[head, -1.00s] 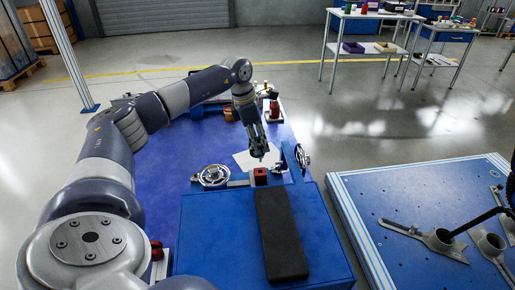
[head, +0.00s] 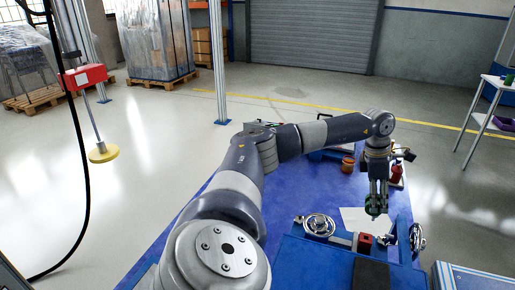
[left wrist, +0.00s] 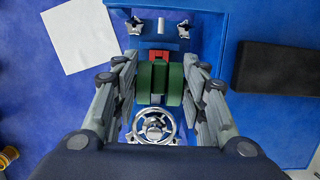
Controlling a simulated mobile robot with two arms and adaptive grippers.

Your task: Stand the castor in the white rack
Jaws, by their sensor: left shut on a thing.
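My left gripper (head: 376,207) hangs fingers down over the blue work surface, above and behind a small red block (head: 364,242). In the left wrist view its two fingers (left wrist: 160,90) are closed on the castor's green wheel (left wrist: 160,83); the rest of the castor is hard to make out. The red block (left wrist: 184,58) shows just beyond the wheel. I cannot clearly pick out the white rack in either view. My right gripper is out of view.
A metal handwheel (head: 319,225) stands left of the red block and another (head: 416,238) right. A flat white sheet (head: 351,218) lies behind. A black pad (head: 370,273) is in front. An orange jar (head: 347,164) and red bottle (head: 397,172) stand farther back.

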